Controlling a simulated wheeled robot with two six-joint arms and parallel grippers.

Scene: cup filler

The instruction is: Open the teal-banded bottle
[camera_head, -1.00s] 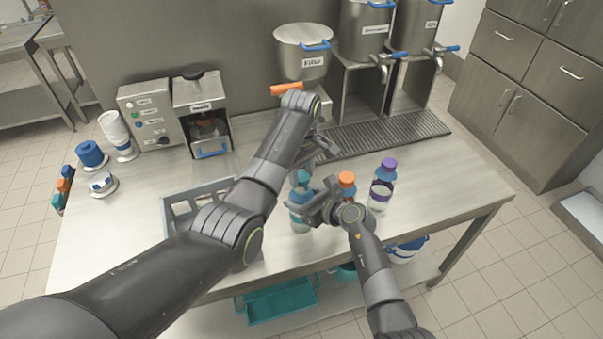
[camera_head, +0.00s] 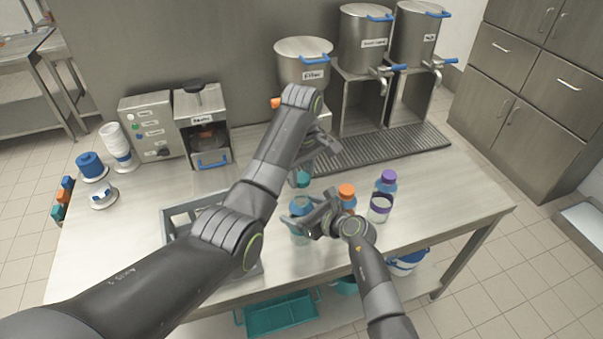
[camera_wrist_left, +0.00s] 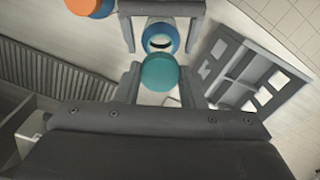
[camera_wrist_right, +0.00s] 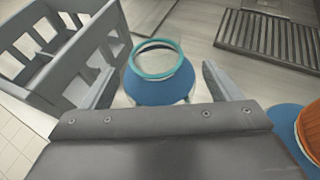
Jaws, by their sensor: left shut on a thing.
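The teal-banded bottle (camera_head: 300,232) stands upright on the table with its blue shoulder uncapped. Its open mouth, ringed in teal, shows in the right wrist view (camera_wrist_right: 163,62) and the left wrist view (camera_wrist_left: 160,38). My left gripper (camera_wrist_left: 160,75) is shut on the round teal cap (camera_wrist_left: 159,71), which is apart from the bottle. The cap also shows in the head view (camera_head: 304,179). My right gripper (camera_wrist_right: 160,85) is open around the bottle, with small gaps between fingers and bottle. The head view partly hides the bottle behind the right gripper.
An orange-capped bottle (camera_head: 347,192) and a purple-capped bottle (camera_head: 381,205) stand close to the right. A grey crate (camera_head: 180,215) is to the left, partly behind my left arm. The filler (camera_head: 303,65) and drip grate (camera_head: 400,142) are behind.

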